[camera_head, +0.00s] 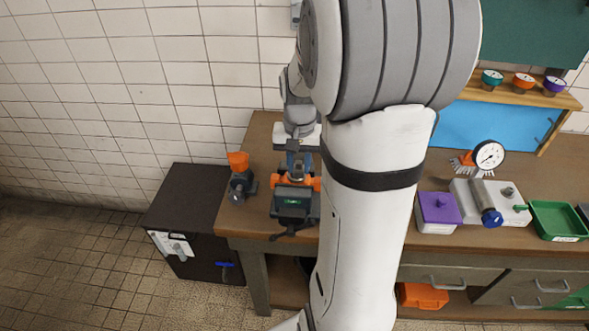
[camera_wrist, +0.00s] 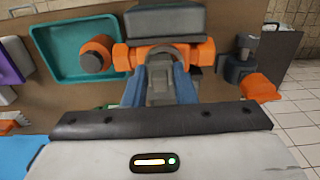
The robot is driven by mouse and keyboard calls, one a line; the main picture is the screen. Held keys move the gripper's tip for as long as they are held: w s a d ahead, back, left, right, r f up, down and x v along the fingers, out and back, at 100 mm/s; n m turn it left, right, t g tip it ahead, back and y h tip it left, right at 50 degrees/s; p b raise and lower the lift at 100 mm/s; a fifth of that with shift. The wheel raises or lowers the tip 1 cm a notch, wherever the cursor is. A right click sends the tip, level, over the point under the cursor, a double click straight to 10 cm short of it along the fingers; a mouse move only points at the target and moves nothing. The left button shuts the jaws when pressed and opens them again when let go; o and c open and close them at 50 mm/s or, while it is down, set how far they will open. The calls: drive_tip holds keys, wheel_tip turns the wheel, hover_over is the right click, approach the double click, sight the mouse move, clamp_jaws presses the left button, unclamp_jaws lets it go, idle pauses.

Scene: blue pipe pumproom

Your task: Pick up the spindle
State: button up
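My gripper (camera_wrist: 159,72) has two blue fingers reaching down to the dark vise with orange jaw parts (camera_wrist: 198,54) on the bench. It also shows in the head view, where my gripper (camera_head: 297,163) is right over the vise (camera_head: 291,203). A grey metal part (camera_wrist: 160,88), possibly the spindle, lies between the fingers at the vise. The fingers stand on either side of it. I cannot tell whether they touch it, nor whether the vise clamps it. The fingertips are partly hidden against the vise.
An orange-topped dark fitting (camera_head: 239,178) stands left of the vise. A teal tray (camera_wrist: 62,71) holds an orange round part (camera_wrist: 97,54). A purple-topped box (camera_head: 438,211), a gauge (camera_head: 488,156) and a green tray (camera_head: 556,222) stand right. My arm hides the bench's middle.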

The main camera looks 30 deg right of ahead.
drive_tip(key=c, duration=0.4)
drive_tip(key=shift+c, duration=0.2)
drive_tip(key=shift+r, duration=0.15)
